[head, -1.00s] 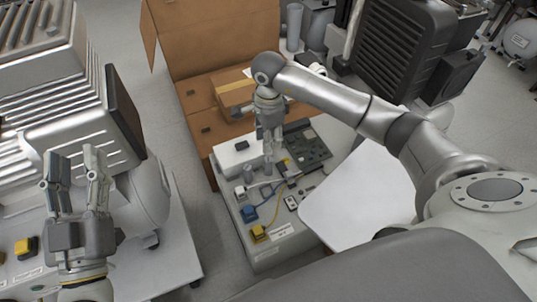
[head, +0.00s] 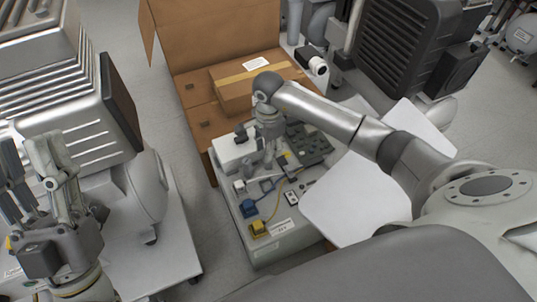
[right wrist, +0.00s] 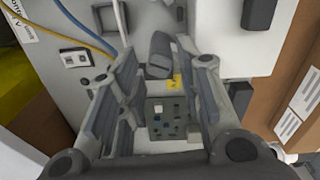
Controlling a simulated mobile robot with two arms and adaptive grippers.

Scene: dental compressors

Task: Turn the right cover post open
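The equipment base (head: 250,215) has a white cover block (head: 232,152) at its far left corner, with a dark post (head: 241,134) on top. In the right wrist view, the white cover block (right wrist: 225,40) carries two dark posts, one upper (right wrist: 258,14) and one lower (right wrist: 240,97). I cannot tell which is the right cover post. My right gripper (head: 264,170) points down over the base, beside the block. Its fingers (right wrist: 160,75) are apart, with a grey rounded part (right wrist: 159,55) showing between or beyond them; contact is unclear. My left gripper (head: 30,150) is open and empty at the left.
Blue (head: 249,208) and yellow (head: 259,229) connectors with cables sit at the base's front. A dark panel (head: 309,145) lies right of my right gripper. A taped carton (head: 255,88) stands behind. A large ribbed machine (head: 80,125) fills the left.

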